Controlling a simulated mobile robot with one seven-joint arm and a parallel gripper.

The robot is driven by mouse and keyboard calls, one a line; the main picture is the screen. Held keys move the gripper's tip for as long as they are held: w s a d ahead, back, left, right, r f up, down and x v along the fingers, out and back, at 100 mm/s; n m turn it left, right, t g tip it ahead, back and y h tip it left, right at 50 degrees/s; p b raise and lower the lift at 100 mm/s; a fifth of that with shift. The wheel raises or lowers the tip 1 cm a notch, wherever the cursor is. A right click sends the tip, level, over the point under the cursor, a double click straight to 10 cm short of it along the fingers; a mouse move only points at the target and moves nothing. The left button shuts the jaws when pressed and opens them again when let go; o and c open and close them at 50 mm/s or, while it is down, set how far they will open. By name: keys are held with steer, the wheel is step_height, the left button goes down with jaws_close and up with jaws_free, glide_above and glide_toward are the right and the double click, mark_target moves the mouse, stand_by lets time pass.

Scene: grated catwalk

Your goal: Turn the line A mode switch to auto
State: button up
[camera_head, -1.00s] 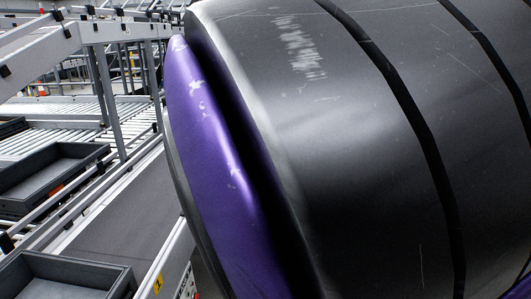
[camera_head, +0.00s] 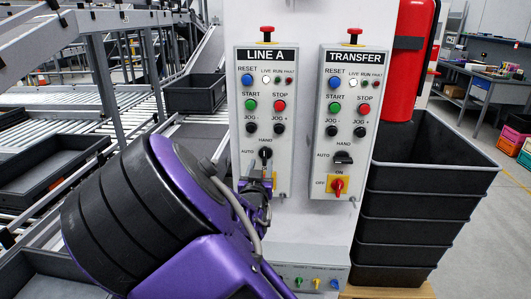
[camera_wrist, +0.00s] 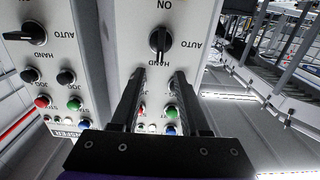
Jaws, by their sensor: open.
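The LINE A panel (camera_head: 265,85) is on the left of a white post. Its mode switch (camera_head: 265,153), a black knob between AUTO and HAND labels, stands about upright, in line with HAND. In the wrist view the picture is upside down, and the same knob (camera_wrist: 160,40) lies just beyond the fingertips. My gripper (camera_wrist: 157,74) is open, its two fingers apart with nothing between them, pointed at the knob. In the head view my gripper (camera_head: 264,178) is just below the switch, partly hidden by my purple arm.
The TRANSFER panel (camera_head: 348,85) sits to the right, with a similar black switch (camera_head: 343,157) lying sideways and a red-yellow switch (camera_head: 338,185). Red stop buttons top both panels. Stacked black bins (camera_head: 415,215) stand right. Conveyors and trays (camera_head: 45,180) fill the left.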

mark_target(264, 152)
steer(key=w, duration=0.8)
steer(key=shift+d, duration=0.2)
steer(key=shift+c, duration=0.2)
jaws_close()
